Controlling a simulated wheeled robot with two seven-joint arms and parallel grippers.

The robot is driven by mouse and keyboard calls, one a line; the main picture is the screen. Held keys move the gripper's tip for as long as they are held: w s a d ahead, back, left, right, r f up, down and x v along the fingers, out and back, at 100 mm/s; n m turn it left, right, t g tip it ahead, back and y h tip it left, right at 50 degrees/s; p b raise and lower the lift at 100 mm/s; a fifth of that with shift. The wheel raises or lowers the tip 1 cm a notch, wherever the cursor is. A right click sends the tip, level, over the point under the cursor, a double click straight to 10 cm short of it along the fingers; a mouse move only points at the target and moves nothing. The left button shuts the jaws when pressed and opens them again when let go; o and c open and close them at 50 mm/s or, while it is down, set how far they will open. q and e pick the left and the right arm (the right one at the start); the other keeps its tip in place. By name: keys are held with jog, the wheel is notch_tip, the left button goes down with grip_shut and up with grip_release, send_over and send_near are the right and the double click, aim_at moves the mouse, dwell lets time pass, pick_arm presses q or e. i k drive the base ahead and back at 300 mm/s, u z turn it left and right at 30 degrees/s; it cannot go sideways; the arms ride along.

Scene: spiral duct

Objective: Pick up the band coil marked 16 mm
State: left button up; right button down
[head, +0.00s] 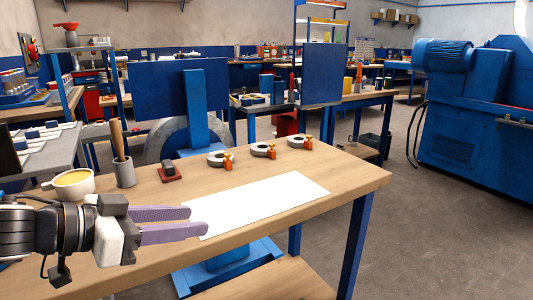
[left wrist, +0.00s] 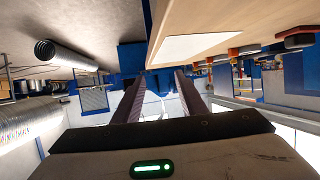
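Three grey band coils stand in a row at the back of the wooden table: a left one (head: 216,159), a middle one (head: 262,150) and a right one (head: 298,141). Each has an orange part at its right side. Their markings are too small to read, so I cannot tell which is 16 mm. My left gripper (head: 198,222) is open and empty over the table's front left, apart from the coils. Its two fingers also show spread in the left wrist view (left wrist: 160,82). My right gripper is in neither view.
A white sheet (head: 270,203) lies on the table (head: 345,178) in front of the coils. A dark block on a red base (head: 171,172), a grey cup with a wooden-handled tool (head: 124,173) and a bowl with yellow contents (head: 71,180) stand at the left. A blue panel (head: 179,88) rises behind.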

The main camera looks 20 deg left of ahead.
aim_at(265, 150)
jog(key=i, duration=1.35)
